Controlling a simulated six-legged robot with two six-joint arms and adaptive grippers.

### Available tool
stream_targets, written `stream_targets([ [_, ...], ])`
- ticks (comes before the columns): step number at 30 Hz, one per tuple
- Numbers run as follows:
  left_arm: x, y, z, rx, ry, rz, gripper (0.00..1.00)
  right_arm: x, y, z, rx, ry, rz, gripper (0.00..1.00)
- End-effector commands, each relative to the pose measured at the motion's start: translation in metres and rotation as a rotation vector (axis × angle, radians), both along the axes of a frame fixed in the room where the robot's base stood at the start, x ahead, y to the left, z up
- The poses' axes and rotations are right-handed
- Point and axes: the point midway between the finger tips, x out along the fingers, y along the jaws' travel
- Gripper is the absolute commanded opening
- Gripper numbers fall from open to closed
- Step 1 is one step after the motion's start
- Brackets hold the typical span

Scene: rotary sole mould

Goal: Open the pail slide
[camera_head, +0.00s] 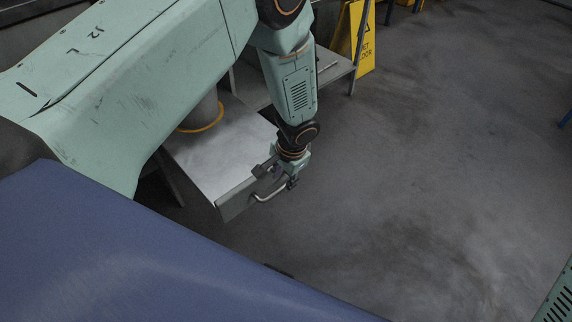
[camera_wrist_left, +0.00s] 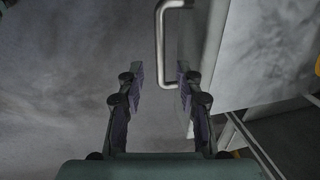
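The pail slide (camera_head: 225,150) is a pale flat tray with a grey front panel (camera_head: 237,199), standing out from a metal frame in the head view. A grey pail (camera_head: 203,112) with a yellow ring at its foot stands on it, partly hidden by my left arm. A metal bar handle (camera_head: 270,195) is on the front panel. My left gripper (camera_head: 277,178) is at the handle, fingers apart. In the left wrist view the handle (camera_wrist_left: 160,45) lies ahead of and in line with the gap between the open fingers (camera_wrist_left: 160,76); contact cannot be told. My right gripper is out of view.
A metal shelf (camera_head: 335,66) stands behind the slide, beside a yellow wet-floor sign (camera_head: 366,40). A blue surface (camera_head: 130,260) fills the lower left. The grey floor (camera_head: 430,170) to the right of the slide is clear.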

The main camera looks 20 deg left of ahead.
Motion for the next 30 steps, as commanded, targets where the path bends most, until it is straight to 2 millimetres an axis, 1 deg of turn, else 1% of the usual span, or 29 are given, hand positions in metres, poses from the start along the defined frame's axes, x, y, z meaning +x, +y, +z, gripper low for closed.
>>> stream_targets([
  [1,0.0,-0.002,0.012,0.001,-0.003,-0.001,0.36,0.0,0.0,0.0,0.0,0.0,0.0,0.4],
  [6,-0.003,-0.008,0.044,0.001,-0.003,0.001,0.36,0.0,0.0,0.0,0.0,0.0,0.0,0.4],
  [9,-0.004,-0.01,0.059,0.001,-0.002,0.001,0.36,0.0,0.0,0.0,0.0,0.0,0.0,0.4],
  [12,-0.005,-0.012,0.07,0.001,-0.003,0.0,0.36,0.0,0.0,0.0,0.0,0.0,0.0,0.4],
  [18,-0.006,-0.014,0.078,0.0,0.001,0.0,0.36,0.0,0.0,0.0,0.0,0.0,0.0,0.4],
  [30,-0.006,-0.014,0.077,0.0,0.001,0.0,0.36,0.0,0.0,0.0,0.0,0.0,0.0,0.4],
])
